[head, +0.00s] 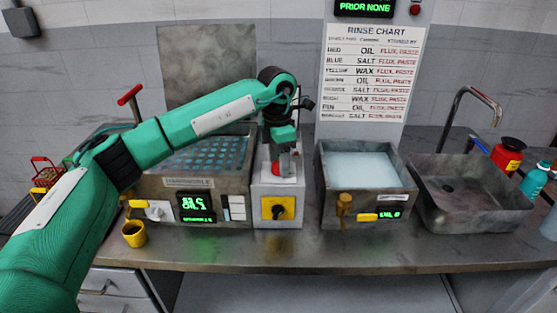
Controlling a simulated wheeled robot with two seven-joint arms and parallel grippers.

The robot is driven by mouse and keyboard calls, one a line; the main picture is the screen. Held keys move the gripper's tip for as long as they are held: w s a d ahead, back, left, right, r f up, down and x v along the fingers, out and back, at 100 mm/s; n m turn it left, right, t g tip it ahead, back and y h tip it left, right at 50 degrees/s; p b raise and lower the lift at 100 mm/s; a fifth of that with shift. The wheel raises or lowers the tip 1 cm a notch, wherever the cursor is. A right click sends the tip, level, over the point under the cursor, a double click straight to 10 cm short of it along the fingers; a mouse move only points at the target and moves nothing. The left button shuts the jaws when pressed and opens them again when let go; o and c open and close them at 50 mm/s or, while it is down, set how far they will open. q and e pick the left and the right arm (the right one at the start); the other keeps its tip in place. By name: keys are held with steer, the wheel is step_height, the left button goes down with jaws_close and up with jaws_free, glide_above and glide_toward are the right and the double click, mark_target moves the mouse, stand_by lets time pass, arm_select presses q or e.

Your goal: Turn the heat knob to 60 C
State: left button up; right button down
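My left gripper (285,150) points down over the top of the grey box between the two tanks. It is close to a red part (277,168) on that box; I cannot tell whether they touch. Its fingers are too small and hidden to tell open from shut. A black knob on a yellow plate (278,208) is on the box's front, below the gripper. A white knob (155,211) is on the left tank's front, beside a green-lit display (196,207). No readable temperature scale shows, so I cannot tell which is the heat knob. My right gripper is not in view.
The left tank (180,182) has a perforated top. The right tank (365,196) holds pale liquid and has a small display (391,214). A sink (470,192), red container (507,155) and teal bottle (534,181) stand right.

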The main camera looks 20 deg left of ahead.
mark_target(277, 162)
arm_select(q)
step_height(277, 162, up, 14)
steer(key=b, duration=0.2)
steer(key=shift+w+a+f, duration=0.2)
steer(key=shift+w+a, duration=0.05)
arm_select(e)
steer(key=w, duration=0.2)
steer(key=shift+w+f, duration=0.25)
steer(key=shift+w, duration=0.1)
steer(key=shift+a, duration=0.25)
